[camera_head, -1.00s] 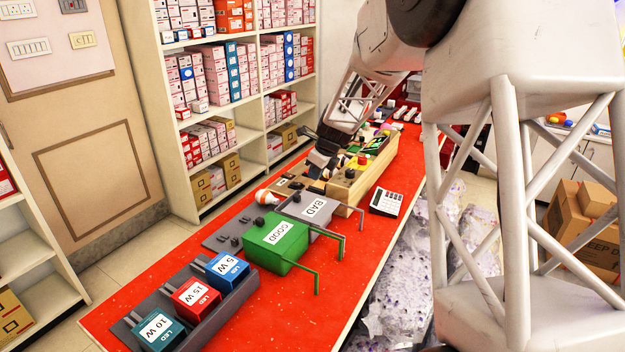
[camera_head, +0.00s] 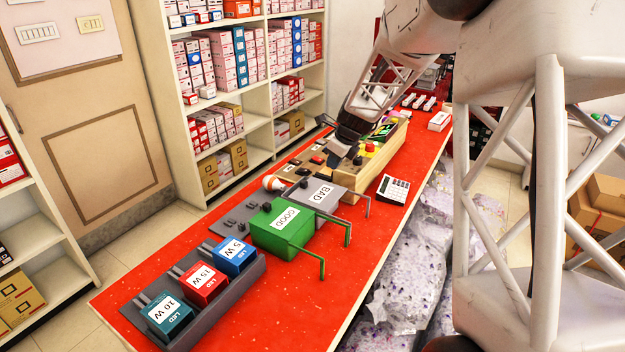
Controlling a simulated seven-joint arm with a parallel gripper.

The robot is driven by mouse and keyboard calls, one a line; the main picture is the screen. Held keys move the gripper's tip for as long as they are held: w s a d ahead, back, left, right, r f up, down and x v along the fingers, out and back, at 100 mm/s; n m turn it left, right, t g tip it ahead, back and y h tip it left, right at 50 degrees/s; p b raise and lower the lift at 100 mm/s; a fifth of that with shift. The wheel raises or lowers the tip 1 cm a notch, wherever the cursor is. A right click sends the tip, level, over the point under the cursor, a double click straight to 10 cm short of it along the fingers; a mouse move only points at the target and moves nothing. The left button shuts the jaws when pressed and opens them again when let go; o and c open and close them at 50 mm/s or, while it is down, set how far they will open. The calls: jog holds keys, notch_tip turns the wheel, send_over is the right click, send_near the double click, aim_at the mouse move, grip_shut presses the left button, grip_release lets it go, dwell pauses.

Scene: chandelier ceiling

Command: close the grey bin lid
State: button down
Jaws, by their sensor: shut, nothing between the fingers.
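The grey bin (camera_head: 312,193) with a white BAD label stands on the red table, just behind the green bin. A grey bar handle (camera_head: 368,206) sticks out on its right side. Its labelled top face is visible, but I cannot tell whether this is the lid or how far the lid is open. My dark gripper (camera_head: 341,157) is shut and empty. It is beyond the grey bin and slightly right of its middle, beside the wooden box. Its fingertips look small and partly blend with dark items behind, and I cannot see them touching the bin.
The green GOOD bin (camera_head: 286,225) with its bar handle is nearer. Blue, red and teal LED boxes stand in a grey rack (camera_head: 234,285) at the near end. Bare red tabletop lies in front.

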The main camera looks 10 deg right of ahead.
aim_at(303, 181)
jog(key=shift+f, duration=0.1)
jog(key=x, duration=1)
jog(key=shift+w+a, duration=1.4)
jog(key=shift+w+a, duration=1.3)
jog(key=shift+a, duration=0.05)
jog(key=shift+s+d, duration=0.1)
